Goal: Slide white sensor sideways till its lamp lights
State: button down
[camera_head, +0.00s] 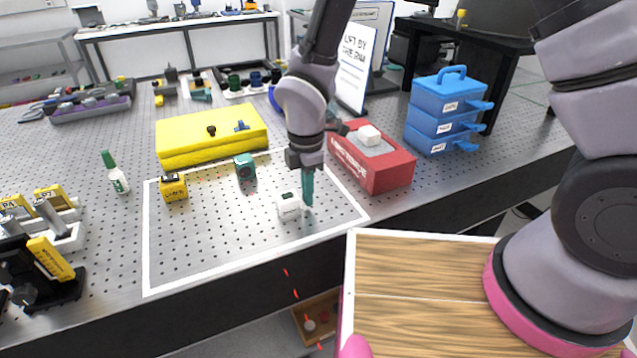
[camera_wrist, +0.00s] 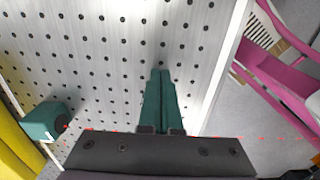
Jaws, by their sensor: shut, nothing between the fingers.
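The white sensor (camera_head: 288,207) is a small white block with a dark greenish patch on top, standing on the perforated metal table inside the white outlined area. I see no bright lamp on it. My gripper (camera_head: 308,203) points down just to its right with its teal fingers together and nothing between them. I cannot tell whether they touch the sensor. In the wrist view my gripper (camera_wrist: 161,74) is also shut, and the white sensor is not visible there. A teal block (camera_head: 245,167) stands farther back; it also shows in the wrist view (camera_wrist: 42,122).
A yellow block (camera_head: 210,138) lies behind the area, with a small yellow unit (camera_head: 173,187) at left. A red box (camera_head: 378,160) and blue drawers (camera_head: 440,115) stand at right. Red dashes cross the table's front edge. A wooden-topped surface (camera_head: 420,270) is in front.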

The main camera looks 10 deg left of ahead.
aim_at(278, 199)
jog(key=shift+s+a, duration=0.25)
jog(key=shift+a, duration=0.05)
jog(key=shift+s+a, duration=0.5)
jog(key=shift+a, duration=0.35)
jog(key=shift+s+a, duration=0.55)
jog(key=shift+a, duration=0.35)
jog(key=shift+s+a, duration=0.5)
jog(key=shift+a, duration=0.35)
jog(key=shift+d, duration=0.1)
